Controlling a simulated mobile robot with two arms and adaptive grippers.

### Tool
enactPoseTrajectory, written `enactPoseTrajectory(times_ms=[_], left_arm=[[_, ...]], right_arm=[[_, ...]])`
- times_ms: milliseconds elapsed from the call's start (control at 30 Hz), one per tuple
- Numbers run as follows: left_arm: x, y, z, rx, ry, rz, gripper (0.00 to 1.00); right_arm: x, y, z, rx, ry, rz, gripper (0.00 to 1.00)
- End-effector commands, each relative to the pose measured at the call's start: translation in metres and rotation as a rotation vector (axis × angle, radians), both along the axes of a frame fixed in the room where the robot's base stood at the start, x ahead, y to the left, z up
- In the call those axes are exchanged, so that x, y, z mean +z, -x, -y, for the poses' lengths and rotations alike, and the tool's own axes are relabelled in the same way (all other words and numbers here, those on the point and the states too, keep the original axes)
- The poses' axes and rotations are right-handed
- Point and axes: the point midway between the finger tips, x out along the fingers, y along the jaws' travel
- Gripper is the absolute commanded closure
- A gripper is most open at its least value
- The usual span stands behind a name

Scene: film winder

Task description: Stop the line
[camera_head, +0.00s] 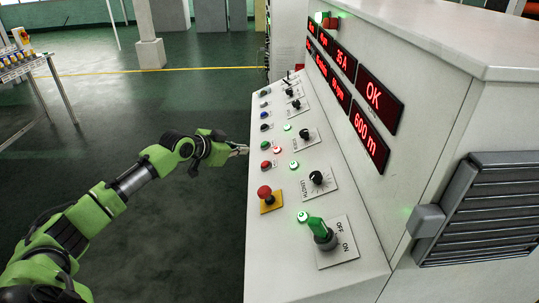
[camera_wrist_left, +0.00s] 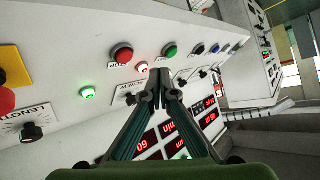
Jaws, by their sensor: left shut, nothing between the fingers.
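The control panel (camera_head: 262,240) slopes along the front of a white machine. A red button (camera_head: 265,165), marked STOP in the left wrist view (camera_wrist_left: 122,53), sits beside a green button (camera_head: 265,145). The green button also shows in the left wrist view (camera_wrist_left: 169,50). A red lamp (camera_head: 277,150) is lit near these two buttons. My left gripper (camera_head: 242,149) is shut and empty, at the panel's left edge beside the buttons. In the left wrist view its fingertips (camera_wrist_left: 160,76) appear between and below the red and green buttons. I cannot tell whether they touch the panel. My right gripper is not in view.
A red mushroom button on a yellow plate (camera_head: 269,206), a LENGTH knob (camera_head: 316,177) and a green ON/OFF switch (camera_head: 321,231) are nearer on the panel. Red displays (camera_head: 370,138) are above. The floor (camera_head: 170,230) left of the panel is clear.

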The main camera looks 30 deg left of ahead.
Motion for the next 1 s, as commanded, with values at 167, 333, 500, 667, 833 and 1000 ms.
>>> enactPoseTrajectory(times_ms=[167,333,500,667,833,1000], left_arm=[[0.047,0.001,0.009,-0.044,-0.012,0.028,1.00],[0.053,0.002,0.011,-0.052,-0.014,0.031,1.00],[0.053,0.002,0.010,-0.051,-0.014,0.032,1.00],[0.048,0.001,0.012,-0.051,-0.013,0.032,1.00],[0.030,-0.003,0.018,-0.051,-0.012,0.032,1.00],[0.007,-0.009,0.028,-0.051,-0.011,0.033,1.00]], right_arm=[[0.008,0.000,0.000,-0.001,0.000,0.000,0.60],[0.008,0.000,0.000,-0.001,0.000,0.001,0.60],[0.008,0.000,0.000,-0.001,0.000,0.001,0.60],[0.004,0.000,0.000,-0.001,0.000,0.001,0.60],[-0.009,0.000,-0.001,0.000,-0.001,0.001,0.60],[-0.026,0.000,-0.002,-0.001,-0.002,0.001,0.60]])
